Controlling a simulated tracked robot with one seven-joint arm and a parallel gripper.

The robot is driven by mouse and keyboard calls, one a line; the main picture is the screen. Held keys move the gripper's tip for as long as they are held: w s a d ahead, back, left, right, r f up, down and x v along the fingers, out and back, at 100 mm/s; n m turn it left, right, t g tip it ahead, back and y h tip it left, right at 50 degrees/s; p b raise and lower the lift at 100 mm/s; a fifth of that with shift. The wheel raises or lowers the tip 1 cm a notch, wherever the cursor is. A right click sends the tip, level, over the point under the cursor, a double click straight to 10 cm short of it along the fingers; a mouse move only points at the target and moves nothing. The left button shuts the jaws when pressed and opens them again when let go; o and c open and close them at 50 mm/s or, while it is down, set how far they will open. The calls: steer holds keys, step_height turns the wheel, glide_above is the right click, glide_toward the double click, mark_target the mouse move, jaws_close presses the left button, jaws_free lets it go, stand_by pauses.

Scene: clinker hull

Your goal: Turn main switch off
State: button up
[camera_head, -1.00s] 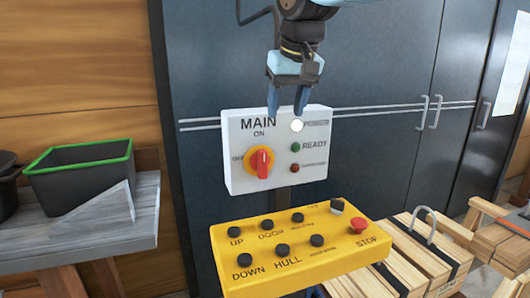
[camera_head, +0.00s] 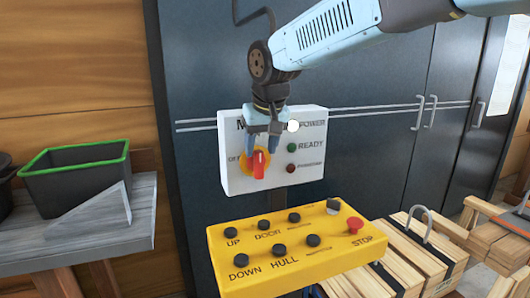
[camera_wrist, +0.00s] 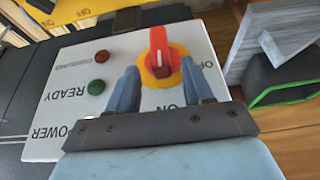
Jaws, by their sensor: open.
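The main switch is a red handle (camera_head: 259,164) on a round yellow plate, on the left of a white panel (camera_head: 237,182). Its handle stands upright in the head view, pointing towards neither the OFF label at its left nor sideways. The wrist view shows the same red handle (camera_wrist: 158,45) upside down. My gripper (camera_head: 262,148) is open at the upper part of the switch. In the wrist view its two blue fingers (camera_wrist: 158,80) lie either side of the yellow plate's edge, with the handle beyond their gap. The MAIN lettering is mostly hidden by my gripper. The white power lamp is bright.
A yellow button box (camera_head: 285,245) with black buttons and a red stop button (camera_head: 354,225) sits below the panel. A black crate with a green rim (camera_head: 75,149) stands on a grey bench at left. Wooden crates (camera_head: 410,260) stand at right. Dark cabinet doors are behind.

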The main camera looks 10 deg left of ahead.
steer(key=shift+x, duration=1)
steer(key=shift+c, duration=0.3)
